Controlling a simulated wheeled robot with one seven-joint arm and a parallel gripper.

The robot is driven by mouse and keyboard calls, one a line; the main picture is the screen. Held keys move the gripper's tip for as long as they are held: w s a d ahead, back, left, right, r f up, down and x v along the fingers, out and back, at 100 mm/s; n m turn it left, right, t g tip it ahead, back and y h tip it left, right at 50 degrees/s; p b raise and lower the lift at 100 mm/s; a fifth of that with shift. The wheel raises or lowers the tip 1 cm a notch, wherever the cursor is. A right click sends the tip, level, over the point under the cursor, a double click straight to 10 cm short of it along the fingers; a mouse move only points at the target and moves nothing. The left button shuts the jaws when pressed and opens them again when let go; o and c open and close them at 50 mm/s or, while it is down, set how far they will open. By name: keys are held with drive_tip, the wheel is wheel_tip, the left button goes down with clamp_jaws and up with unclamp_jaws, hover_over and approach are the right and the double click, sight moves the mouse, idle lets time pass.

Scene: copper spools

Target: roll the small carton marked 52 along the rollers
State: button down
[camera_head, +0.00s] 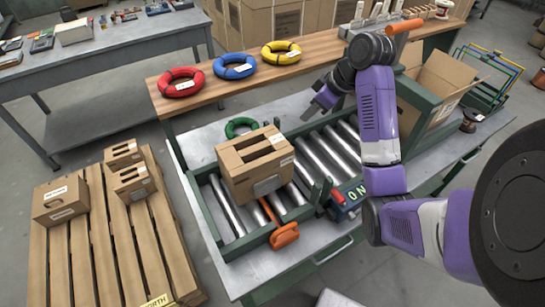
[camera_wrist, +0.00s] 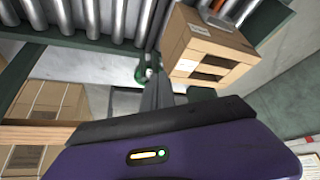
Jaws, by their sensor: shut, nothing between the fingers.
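A brown carton (camera_head: 257,165) with slots in its top sits on the metal rollers of the green-framed conveyor (camera_head: 232,247). Its labels are too small to read, so I cannot tell whether it is marked 52. It also shows in the wrist view (camera_wrist: 205,52). My gripper (camera_head: 318,104) is shut and empty, above the back of the conveyor and apart from the carton, up and to its right. In the wrist view its fingers (camera_wrist: 153,88) point toward the rollers, left of the carton. Smaller cartons (camera_head: 60,200) stand on the wooden pallet (camera_head: 125,235), their marks unreadable.
An orange-handled tool (camera_head: 284,235) lies at the conveyor's front edge. A green coil (camera_head: 240,126) lies behind the carton. Red, blue and yellow coils (camera_head: 181,82) line the wooden shelf. An open carton (camera_head: 440,80) stands right.

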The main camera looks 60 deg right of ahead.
sight(285, 142)
drive_tip(key=shift+s+a+f+b, duration=0.1)
drive_tip(key=shift+f+b, duration=2.05)
drive_tip(key=shift+f, duration=7.9)
drive_tip(key=shift+a+r, duration=0.15)
drive_tip(key=shift+w+a+p, duration=0.7)
drive_tip(key=shift+w+a, duration=0.35)
drive_tip(key=shift+a, duration=0.6)
drive_tip(key=shift+w+a+p, duration=0.65)
drive_tip(key=shift+w+a, duration=0.35)
drive_tip(key=shift+a, duration=0.6)
drive_tip(key=shift+w+a+p, duration=0.7)
drive_tip(key=shift+w+a, duration=0.35)
drive_tip(key=shift+a, duration=0.6)
drive_tip(key=shift+s+d, duration=0.35)
drive_tip(key=shift+d, duration=0.25)
drive_tip(key=shift+s+d, duration=0.3)
drive_tip(key=shift+d, duration=0.25)
drive_tip(key=shift+s+d+r, duration=0.25)
drive_tip(key=shift+d+r, duration=0.15)
drive_tip(key=shift+r, duration=1.75)
drive_tip(key=shift+s+d+r, duration=0.3)
drive_tip(key=shift+d+r, duration=0.15)
drive_tip(key=shift+r, duration=1.75)
drive_tip(key=shift+s+d+r, duration=0.25)
drive_tip(key=shift+d+r, duration=0.15)
drive_tip(key=shift+r, duration=1.75)
